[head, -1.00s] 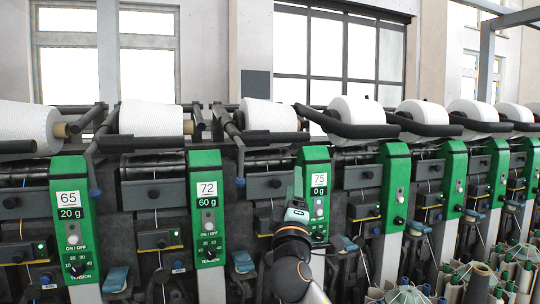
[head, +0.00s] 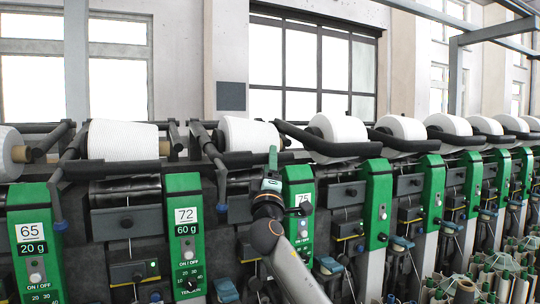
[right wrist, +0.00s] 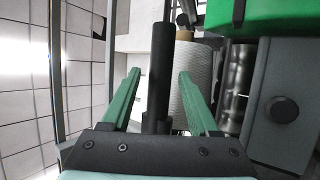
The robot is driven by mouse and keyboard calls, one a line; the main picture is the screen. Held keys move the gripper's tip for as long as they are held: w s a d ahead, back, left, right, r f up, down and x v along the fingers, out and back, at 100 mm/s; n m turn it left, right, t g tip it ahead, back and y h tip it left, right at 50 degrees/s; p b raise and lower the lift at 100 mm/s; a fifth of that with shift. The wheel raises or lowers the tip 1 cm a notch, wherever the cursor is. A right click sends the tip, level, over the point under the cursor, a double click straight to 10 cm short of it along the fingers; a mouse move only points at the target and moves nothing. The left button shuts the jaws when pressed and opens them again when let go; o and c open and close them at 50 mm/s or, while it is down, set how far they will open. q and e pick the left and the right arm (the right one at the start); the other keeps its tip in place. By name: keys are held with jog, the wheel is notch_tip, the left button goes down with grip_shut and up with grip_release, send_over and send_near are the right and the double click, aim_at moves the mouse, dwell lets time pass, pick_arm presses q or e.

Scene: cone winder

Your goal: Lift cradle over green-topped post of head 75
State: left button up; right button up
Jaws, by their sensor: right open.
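My right gripper (head: 272,153) is raised at the right end of this bar, by the post's top. In the right wrist view, my open green fingers (right wrist: 158,72) stand on either side of a dark bar (right wrist: 161,60), with gaps visible. The white cone (right wrist: 188,90) lies behind it, and a green post top (right wrist: 265,18) is at upper right. My left gripper is not in view.
More green posts, cradles and cones (head: 341,134) continue closely to the right. Bins with tubes (head: 490,285) stand at lower right. Open air lies above the cones.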

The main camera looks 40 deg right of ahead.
jog(key=shift+x, duration=0.85)
jog(key=shift+w+d+r, duration=0.1)
jog(key=shift+w, duration=0.1)
jog(key=shift+c, duration=0.3)
grip_shut()
dwell(0.4)
